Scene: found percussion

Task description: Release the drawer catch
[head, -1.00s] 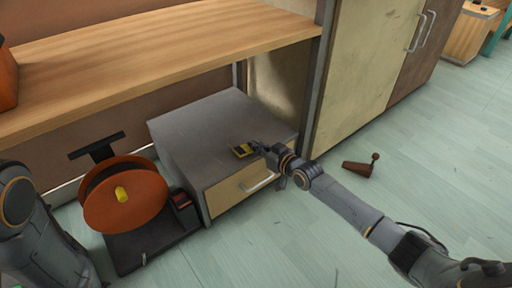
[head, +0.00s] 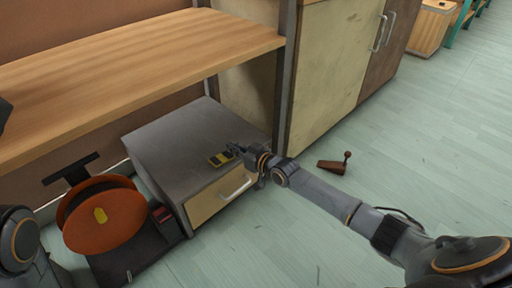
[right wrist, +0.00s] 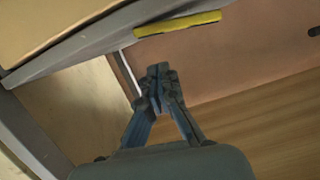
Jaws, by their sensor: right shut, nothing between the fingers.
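The drawer unit (head: 170,140) is a low grey cabinet under the wooden bench. Its pale drawer front (head: 208,203) has a silver handle (head: 236,189) and looks closed. A yellow and black catch (head: 221,159) sits on the cabinet top near the front edge. A yellow strip, likely this catch, shows in the right wrist view (right wrist: 178,23). My right gripper (head: 234,148) is shut and empty, close to the right end of the catch. In the right wrist view its fingertips (right wrist: 157,72) meet below the yellow strip, with a gap in the picture. My left gripper is out of view.
An orange reel (head: 104,215) on a dark base stands left of the drawer unit. The wooden bench top (head: 150,65) overhangs behind. A brown wedge with a lever (head: 332,166) lies on the open floor to the right, before tall cabinets (head: 335,75).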

